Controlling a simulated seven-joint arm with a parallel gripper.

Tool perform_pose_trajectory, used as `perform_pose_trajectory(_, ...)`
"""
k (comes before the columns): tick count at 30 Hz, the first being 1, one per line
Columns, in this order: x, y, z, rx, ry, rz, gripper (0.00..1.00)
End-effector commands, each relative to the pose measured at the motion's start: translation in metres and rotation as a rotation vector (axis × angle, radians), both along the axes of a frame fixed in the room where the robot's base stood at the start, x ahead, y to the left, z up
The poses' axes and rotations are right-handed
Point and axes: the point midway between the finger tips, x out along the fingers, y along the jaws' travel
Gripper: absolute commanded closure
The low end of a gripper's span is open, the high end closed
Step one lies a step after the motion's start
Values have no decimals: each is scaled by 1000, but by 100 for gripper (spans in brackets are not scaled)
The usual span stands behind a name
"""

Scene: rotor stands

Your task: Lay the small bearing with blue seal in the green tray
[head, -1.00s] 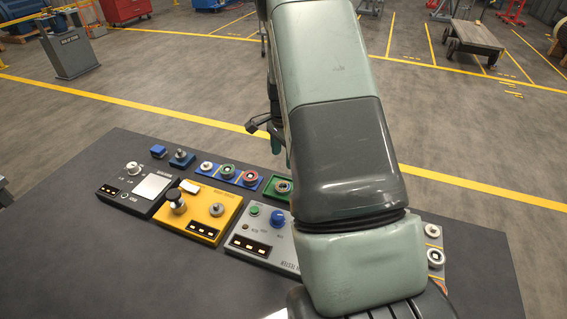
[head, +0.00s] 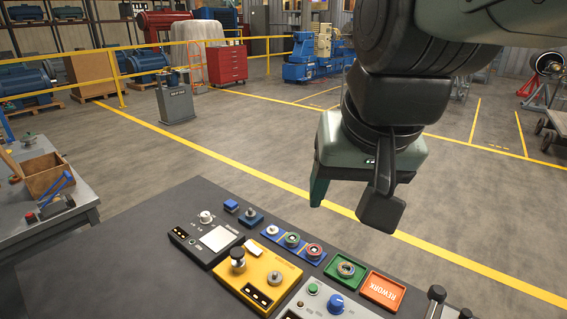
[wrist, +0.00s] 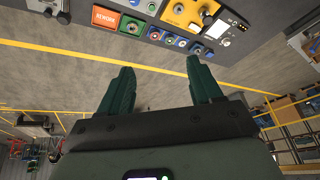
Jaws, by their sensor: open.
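The green tray (head: 331,278) lies on the dark bench. A ring-shaped bearing (head: 346,269) with what looks like a blue seal lies inside it. In the wrist view the tray (wrist: 123,28) is at the top, beyond my fingertips. A blue strip (head: 302,247) left of the tray carries a small pale part (head: 271,230), a green-sealed bearing (head: 292,239) and a red-sealed bearing (head: 313,251). My gripper (wrist: 160,66) is open and empty, with its two green fingers apart. It hangs raised beyond the bench's far edge, clear of the tray.
An orange REWORK tray (head: 382,291) lies right of the green tray. Yellow (head: 258,278), dark (head: 198,246) and grey (head: 322,306) instrument panels stand in front and to the left. Small blue blocks (head: 231,206) stand at the back left. Open floor lies behind the bench.

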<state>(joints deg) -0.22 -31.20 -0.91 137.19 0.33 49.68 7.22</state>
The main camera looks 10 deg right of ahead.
Motion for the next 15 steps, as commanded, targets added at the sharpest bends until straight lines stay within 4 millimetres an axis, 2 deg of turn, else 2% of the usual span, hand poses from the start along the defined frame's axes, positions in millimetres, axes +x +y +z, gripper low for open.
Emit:
perform_pose_trajectory(1, -15, 3, 2, -21, -27, 47, 36)
perform_pose_trajectory(3, -30, 5, 2, -47, -46, 99, 36)
perform_pose_trajectory(6, -43, 6, 1, -70, -62, 144, 36)
perform_pose_trajectory(15, -48, 7, 0, -81, -68, 164, 36)
